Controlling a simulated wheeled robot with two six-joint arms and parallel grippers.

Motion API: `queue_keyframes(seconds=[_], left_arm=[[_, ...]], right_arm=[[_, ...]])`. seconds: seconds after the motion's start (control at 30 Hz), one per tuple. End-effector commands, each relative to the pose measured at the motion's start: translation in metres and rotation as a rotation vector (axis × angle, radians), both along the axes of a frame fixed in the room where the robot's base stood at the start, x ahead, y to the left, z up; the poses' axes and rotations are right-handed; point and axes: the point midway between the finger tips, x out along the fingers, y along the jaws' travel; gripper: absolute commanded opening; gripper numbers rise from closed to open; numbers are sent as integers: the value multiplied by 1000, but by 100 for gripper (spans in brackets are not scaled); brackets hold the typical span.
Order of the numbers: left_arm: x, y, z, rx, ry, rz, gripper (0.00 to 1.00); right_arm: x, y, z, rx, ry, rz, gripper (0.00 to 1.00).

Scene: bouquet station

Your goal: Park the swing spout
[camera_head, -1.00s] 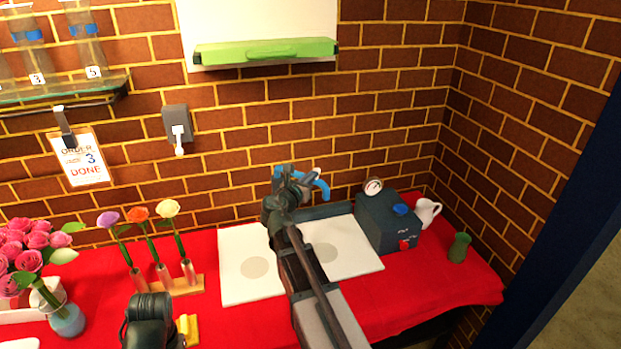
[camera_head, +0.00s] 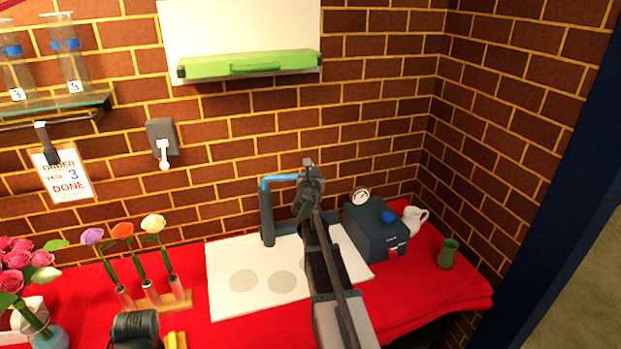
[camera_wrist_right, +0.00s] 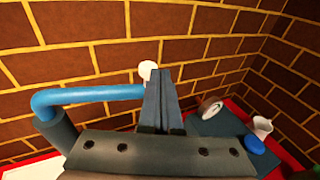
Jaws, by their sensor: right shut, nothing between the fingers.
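The swing spout (camera_head: 281,178) is a blue pipe on a dark upright post (camera_head: 267,218) at the back of the white mat. It points right from the post, and its far end is hidden behind my right gripper (camera_head: 309,168). In the right wrist view the spout (camera_wrist_right: 90,96) runs from the left up to the shut fingers (camera_wrist_right: 160,100), and a small white knob (camera_wrist_right: 148,70) shows just behind them. My right gripper is shut and empty; I cannot tell whether it touches the pipe. A dark part of my left arm shows at bottom left; its fingers are not visible.
A dark box with a gauge (camera_head: 375,230), a white jug (camera_head: 414,219) and a green vase (camera_head: 447,253) stand on the right. Flowers in a wooden holder (camera_head: 177,301) stand left of the white mat (camera_head: 235,255). Brick walls close the back and right.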

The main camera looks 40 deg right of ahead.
Motion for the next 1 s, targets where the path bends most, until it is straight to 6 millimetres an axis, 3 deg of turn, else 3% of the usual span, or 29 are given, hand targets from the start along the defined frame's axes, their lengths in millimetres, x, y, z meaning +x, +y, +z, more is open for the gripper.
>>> queue_keyframes(seconds=[0.4, 1.0], left_arm=[[0, 0, 0, 0, 0, 0, 50], [0, 0, 0, 0, 0, 0, 50]], right_arm=[[24, -19, 0, -1, 1, -1, 0], [26, -20, 0, 0, 0, -1, 0]])
